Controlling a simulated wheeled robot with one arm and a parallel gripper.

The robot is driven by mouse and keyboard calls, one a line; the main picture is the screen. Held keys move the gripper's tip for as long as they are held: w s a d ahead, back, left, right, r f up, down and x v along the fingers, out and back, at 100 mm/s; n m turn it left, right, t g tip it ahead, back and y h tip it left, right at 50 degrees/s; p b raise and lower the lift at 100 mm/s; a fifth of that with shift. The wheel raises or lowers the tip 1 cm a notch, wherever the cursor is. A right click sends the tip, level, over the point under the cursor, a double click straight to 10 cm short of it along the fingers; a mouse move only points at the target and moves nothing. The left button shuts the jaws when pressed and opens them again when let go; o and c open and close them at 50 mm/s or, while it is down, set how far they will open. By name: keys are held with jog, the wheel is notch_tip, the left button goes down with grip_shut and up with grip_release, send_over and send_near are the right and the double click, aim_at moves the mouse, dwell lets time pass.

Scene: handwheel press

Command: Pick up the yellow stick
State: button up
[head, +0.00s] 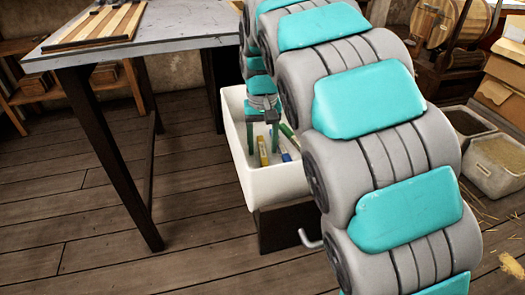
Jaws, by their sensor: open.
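A yellow stick (263,155) lies in a white bin (268,187), near its left side. A blue stick (285,155) and a green stick (289,133) lie to its right in the same bin. My gripper (262,147) points down into the bin with its two dark green fingers apart. It is open and appears empty. In the picture the yellow stick shows between the fingertips. I cannot tell how far above it the fingers are. My arm hides the right part of the bin.
The bin stands on a dark base (288,228) with a metal hook at its right. A grey-topped table (185,28) with a striped board (98,25) is at the upper left. Tubs (492,175) and boxes stand at the right. The wooden floor at the left is clear.

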jog(key=shift+f, duration=0.1)
jog(key=shift+c, duration=0.4)
grip_shut()
